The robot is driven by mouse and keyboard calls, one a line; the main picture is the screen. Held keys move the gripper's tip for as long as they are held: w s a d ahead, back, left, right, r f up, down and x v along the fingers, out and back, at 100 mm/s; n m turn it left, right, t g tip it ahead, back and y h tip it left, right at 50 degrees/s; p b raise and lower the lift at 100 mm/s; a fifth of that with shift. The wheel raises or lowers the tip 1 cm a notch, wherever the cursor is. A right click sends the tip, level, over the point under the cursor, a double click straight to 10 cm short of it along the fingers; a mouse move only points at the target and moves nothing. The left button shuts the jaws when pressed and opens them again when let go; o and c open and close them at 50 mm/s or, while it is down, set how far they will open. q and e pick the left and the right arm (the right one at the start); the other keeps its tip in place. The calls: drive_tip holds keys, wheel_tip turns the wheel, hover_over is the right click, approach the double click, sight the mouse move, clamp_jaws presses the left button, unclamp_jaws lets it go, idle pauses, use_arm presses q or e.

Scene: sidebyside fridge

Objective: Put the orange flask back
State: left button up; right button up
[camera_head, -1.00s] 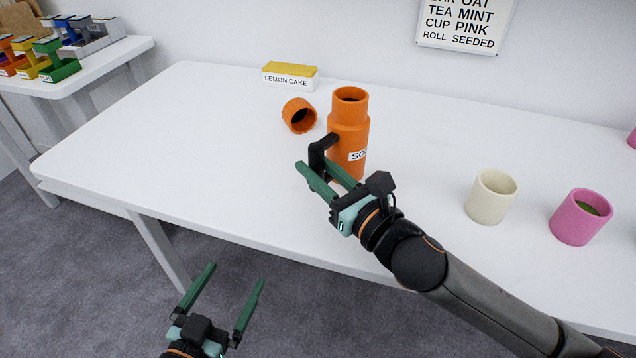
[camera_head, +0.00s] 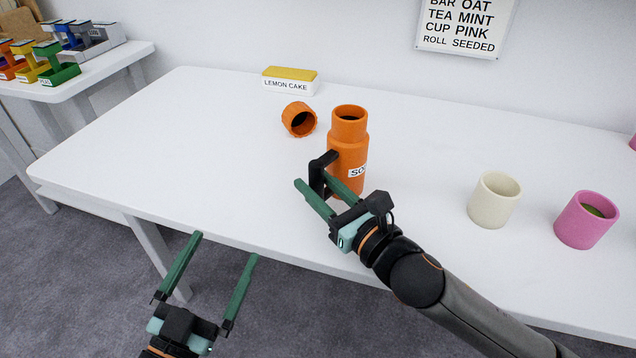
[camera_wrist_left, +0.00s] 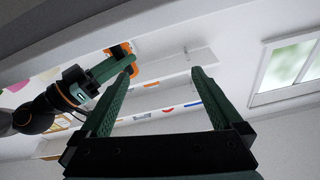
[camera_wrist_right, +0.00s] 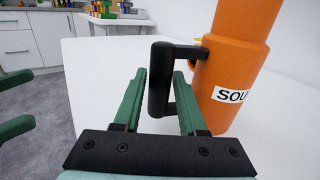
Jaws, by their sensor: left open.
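The orange flask (camera_head: 347,160) stands upright at the front middle of the white table, its top open, with a white label reading "SO…". Its black handle (camera_wrist_right: 160,85) is between the fingers of my right gripper (camera_head: 320,190), which is shut on it. I cannot tell if the flask's base touches the table. An orange cap (camera_head: 299,119) lies on its side behind the flask, to the left. My left gripper (camera_head: 215,245) is open and empty, in front of the table's front edge; its fingers also show in the left wrist view (camera_wrist_left: 165,75).
A lemon cake box (camera_head: 290,81) sits at the table's back. A cream cup (camera_head: 494,200) and a pink cup (camera_head: 585,220) stand to the right. A side table (camera_head: 110,62) at the far left holds coloured bins. The table's left part is clear.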

drive_tip(key=shift+o, duration=1.4)
drive_tip(key=shift+r, duration=0.15)
drive_tip(key=v, duration=0.5)
drive_tip(key=shift+w+p, duration=0.1)
drive_tip(key=shift+p, duration=0.2)
drive_tip(key=v, duration=0.5)
drive_tip(key=shift+s+d, duration=0.25)
drive_tip(key=shift+s, duration=0.1)
drive_tip(key=shift+s+d, duration=0.35)
drive_tip(key=shift+s, duration=0.1)
use_arm(q)
drive_tip(key=shift+w+a+f+n+g+y, duration=0.15)
drive_tip(key=shift+f+g+y, duration=0.1)
drive_tip(key=shift+f, duration=0.4)
drive_tip(key=shift+d+f+n+g+y, duration=0.15)
drive_tip(key=shift+f+y, duration=0.1)
drive_tip(key=shift+f, duration=0.4)
use_arm(e)
drive_tip(key=shift+s, duration=0.1)
